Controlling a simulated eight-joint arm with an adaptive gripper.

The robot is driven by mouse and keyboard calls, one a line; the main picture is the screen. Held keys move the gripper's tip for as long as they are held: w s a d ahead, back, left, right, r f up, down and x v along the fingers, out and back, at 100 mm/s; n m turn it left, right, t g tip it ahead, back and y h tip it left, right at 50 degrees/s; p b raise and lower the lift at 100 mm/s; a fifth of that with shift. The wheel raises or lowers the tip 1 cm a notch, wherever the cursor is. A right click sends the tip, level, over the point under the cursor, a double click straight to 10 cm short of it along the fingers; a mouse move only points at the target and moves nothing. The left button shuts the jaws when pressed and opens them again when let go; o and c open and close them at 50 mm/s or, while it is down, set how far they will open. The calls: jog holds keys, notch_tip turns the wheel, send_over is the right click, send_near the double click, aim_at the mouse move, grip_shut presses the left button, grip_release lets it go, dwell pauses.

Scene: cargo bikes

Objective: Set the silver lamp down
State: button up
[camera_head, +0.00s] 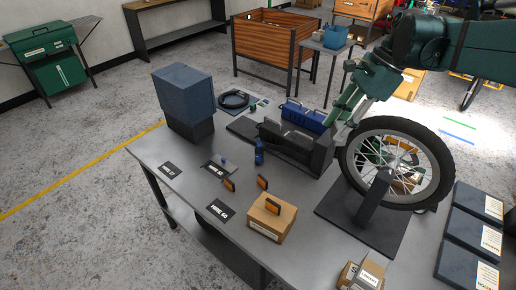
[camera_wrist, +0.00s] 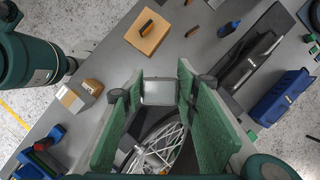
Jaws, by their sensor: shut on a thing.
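The silver lamp (camera_wrist: 158,92) is a small grey, block-like thing between the fingertips of my gripper (camera_wrist: 160,86) in the wrist view. The green fingers stand on either side of it, and it is held above the bench area beside the spoked wheel (camera_wrist: 165,140). In the head view my gripper (camera_head: 343,108) points down at the upper left of the wheel (camera_head: 398,162), close to it. I cannot make out the lamp clearly there.
The grey bench (camera_head: 180,207) carries dark lettered cards (camera_head: 220,209), small orange blocks and a cardboard box (camera_head: 266,226). The front left of the bench has clear patches.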

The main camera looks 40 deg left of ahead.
jog(key=s+a+f+n, duration=0.15)
jog(key=s+a, duration=0.25)
jog(key=a, duration=0.9)
jog(key=s+a+f+n+h, duration=0.15)
jog(key=s+a, duration=0.25)
jog(key=a, duration=0.9)
jog(key=s+a+f+n+y, duration=0.15)
jog(key=s+a, duration=0.25)
jog(key=a, duration=0.8)
jog(key=s+a+f+g+h+p, duration=0.1)
jog(key=s+a+f, duration=0.2)
jog(key=s+a, duration=0.8)
notch_tip(320, 180, down, 19)
jog(key=a, duration=0.1)
jog(key=shift+w+a+r, duration=0.15)
jog(key=shift+w+r, duration=0.05)
jog(key=shift+w, duration=0.05)
jog(key=shift+n, duration=0.25)
jog(key=shift+f, duration=3.15)
jog(key=shift+f, duration=1.85)
